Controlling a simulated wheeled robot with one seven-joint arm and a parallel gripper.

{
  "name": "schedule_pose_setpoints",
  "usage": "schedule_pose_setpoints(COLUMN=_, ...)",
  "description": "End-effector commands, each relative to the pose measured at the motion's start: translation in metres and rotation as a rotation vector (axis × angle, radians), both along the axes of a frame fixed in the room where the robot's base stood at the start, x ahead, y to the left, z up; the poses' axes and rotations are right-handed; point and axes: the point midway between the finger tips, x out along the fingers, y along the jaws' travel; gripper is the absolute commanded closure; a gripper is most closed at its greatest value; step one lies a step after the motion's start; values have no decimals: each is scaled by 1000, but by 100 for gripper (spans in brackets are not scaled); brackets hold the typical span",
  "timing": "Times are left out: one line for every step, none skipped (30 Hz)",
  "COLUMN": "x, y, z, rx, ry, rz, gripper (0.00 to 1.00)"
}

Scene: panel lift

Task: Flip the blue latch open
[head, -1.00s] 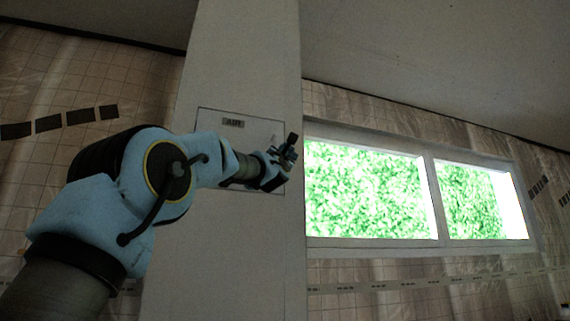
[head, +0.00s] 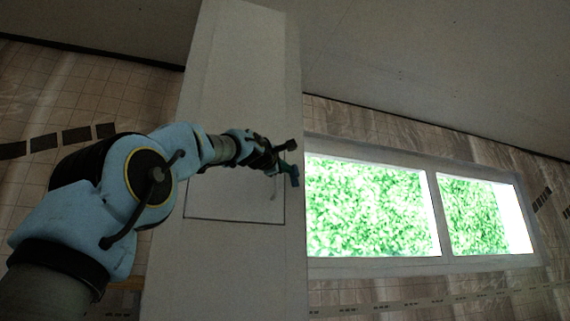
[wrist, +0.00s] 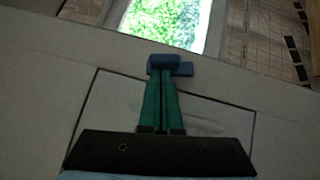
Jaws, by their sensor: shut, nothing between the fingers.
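The blue latch (wrist: 163,64) shows in the wrist view as a small blue block with a flat piece to its right, at the edge of the outlined panel. My gripper (wrist: 162,80) has its two green fingers side by side, shut, with the tips right at the near side of the latch. I cannot tell whether they touch it. In the head view my gripper (head: 288,163) is at the right edge of the panel (head: 230,205).
The panel is set in a pale column (head: 235,70). A bright window (head: 370,205) with green behind it lies to the right. A thin pale handle-like bar (wrist: 203,127) shows on the panel. The space in front of the lower column looks clear.

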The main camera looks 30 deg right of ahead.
Motion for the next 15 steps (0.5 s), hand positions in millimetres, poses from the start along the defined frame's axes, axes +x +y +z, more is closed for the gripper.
schedule_pose_setpoints(x=1, y=0, z=-2, rx=0, ry=1, rz=0, gripper=100)
schedule_pose_setpoints(x=1, y=0, z=-2, rx=-1, ry=1, rz=1, gripper=100)
schedule_pose_setpoints(x=0, y=1, z=-3, rx=-1, ry=2, rz=1, gripper=100)
schedule_pose_setpoints(x=0, y=1, z=-3, rx=-2, ry=1, rz=1, gripper=100)
schedule_pose_setpoints(x=-1, y=3, z=-3, rx=-2, ry=1, rz=1, gripper=100)
schedule_pose_setpoints(x=-3, y=6, z=-4, rx=-3, ry=1, rz=1, gripper=100)
schedule_pose_setpoints(x=-5, y=8, z=-5, rx=-2, ry=0, rz=1, gripper=100)
schedule_pose_setpoints(x=-8, y=11, z=-7, rx=-2, ry=0, rz=2, gripper=100)
schedule_pose_setpoints(x=-11, y=16, z=-9, rx=-2, ry=0, rz=2, gripper=100)
schedule_pose_setpoints(x=-15, y=20, z=-10, rx=-3, ry=-1, rz=2, gripper=100)
schedule_pose_setpoints(x=-18, y=24, z=-11, rx=-3, ry=-1, rz=2, gripper=100)
schedule_pose_setpoints(x=-23, y=31, z=-13, rx=-2, ry=-1, rz=3, gripper=100)
schedule_pose_setpoints(x=-27, y=36, z=-13, rx=-3, ry=-2, rz=3, gripper=100)
schedule_pose_setpoints(x=-31, y=40, z=-15, rx=-2, ry=-2, rz=3, gripper=100)
schedule_pose_setpoints(x=-36, y=46, z=-16, rx=-2, ry=-1, rz=2, gripper=100)
